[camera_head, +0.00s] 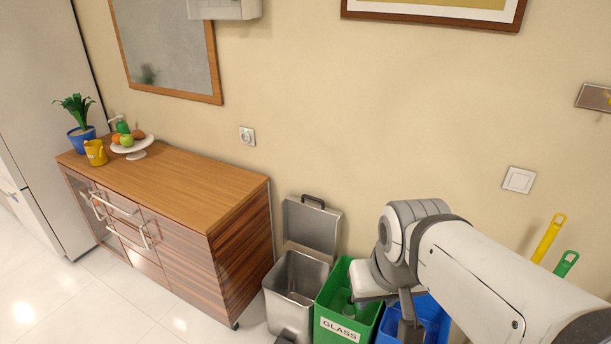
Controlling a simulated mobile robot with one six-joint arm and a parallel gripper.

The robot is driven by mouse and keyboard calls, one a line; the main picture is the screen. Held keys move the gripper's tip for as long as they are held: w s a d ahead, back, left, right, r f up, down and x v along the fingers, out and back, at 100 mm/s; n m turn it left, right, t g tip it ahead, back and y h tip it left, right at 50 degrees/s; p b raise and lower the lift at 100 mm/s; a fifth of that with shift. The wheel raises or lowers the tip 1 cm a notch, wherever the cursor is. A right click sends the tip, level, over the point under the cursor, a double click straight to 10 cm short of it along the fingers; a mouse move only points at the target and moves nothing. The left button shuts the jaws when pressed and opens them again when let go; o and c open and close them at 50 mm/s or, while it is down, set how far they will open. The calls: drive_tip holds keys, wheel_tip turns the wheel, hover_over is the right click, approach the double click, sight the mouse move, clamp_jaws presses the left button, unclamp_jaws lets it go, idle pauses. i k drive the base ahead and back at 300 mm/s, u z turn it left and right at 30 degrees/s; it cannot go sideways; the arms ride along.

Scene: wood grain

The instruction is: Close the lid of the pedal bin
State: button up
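The pedal bin (293,320) is a square silver metal bin standing on the floor against the wall, right of the wooden cabinet. Its lid (311,228) is open, standing up and leaning back near the wall, with a dark handle at its top. The bin's inside looks empty as far as I see. A dark piece at its front bottom edge may be the pedal, cut off by the frame. My gripper (391,312) points down above the green and blue bins, to the right of the pedal bin and apart from its lid. Its fingers are partly hidden, so its opening is unclear.
A green bin (337,326) marked GLASS stands right beside the pedal bin, and a blue bin (434,318) is beyond it. The wooden cabinet (242,262) stands to the left. Yellow (549,238) and green (566,263) handles rise at the right. Tiled floor is free at front left.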

sight(316, 227)
drive_tip(key=i, duration=0.45)
drive_tip(key=z, duration=0.4)
drive_tip(key=k, duration=1.3)
drive_tip(key=z, duration=0.05)
drive_tip(key=i, duration=1.15)
drive_tip(key=u, duration=0.6)
drive_tip(key=i, duration=0.65)
drive_tip(key=z, duration=0.1)
